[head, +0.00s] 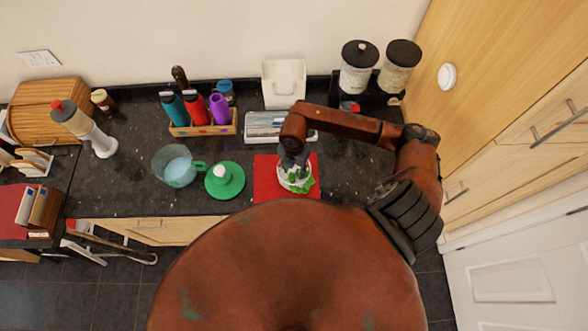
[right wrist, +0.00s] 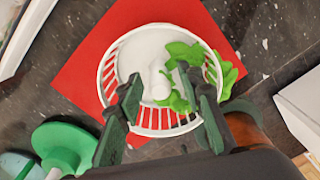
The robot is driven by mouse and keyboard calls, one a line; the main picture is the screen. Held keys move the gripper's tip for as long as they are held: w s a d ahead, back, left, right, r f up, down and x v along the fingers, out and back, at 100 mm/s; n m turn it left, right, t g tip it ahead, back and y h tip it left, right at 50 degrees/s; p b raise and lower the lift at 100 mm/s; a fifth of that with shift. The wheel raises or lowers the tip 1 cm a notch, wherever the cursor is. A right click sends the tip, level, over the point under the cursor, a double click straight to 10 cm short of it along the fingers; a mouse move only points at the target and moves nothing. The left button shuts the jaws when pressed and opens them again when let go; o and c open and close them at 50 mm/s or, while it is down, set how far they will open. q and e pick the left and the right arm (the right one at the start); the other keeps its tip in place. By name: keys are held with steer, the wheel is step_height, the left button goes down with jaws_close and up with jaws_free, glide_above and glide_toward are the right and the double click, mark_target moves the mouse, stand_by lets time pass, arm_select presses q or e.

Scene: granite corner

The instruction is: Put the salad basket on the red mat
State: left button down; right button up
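The salad basket (head: 297,177) is a round white slatted basket with green leaves at its edge. It stands within the outline of the red mat (head: 265,180) on the dark counter and appears to rest on it. In the right wrist view the basket (right wrist: 108,72) looks upright, with red mat (right wrist: 85,75) showing around it and through its slats. My right gripper (head: 292,160) is right above the basket. Its two dark fingers (right wrist: 160,88) are spread apart over the basket, with a white lump visible between them and nothing clamped. My left gripper is not in view.
A green lid-like dish (head: 225,182) and a clear jug (head: 175,168) stand left of the mat. A white tray (head: 262,125) lies behind it. A bottle rack (head: 205,128) and two canisters (head: 358,72) stand at the back. Free counter lies right of the mat.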

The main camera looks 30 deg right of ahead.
mark_target(294, 168)
steer(key=shift+r, duration=0.2)
steer(key=shift+w+r, duration=0.1)
steer(key=shift+r, duration=0.25)
step_height(294, 168, up, 10)
steer(key=shift+r+b, duration=0.15)
steer(key=shift+b, duration=0.95)
steer(key=shift+r, duration=0.5)
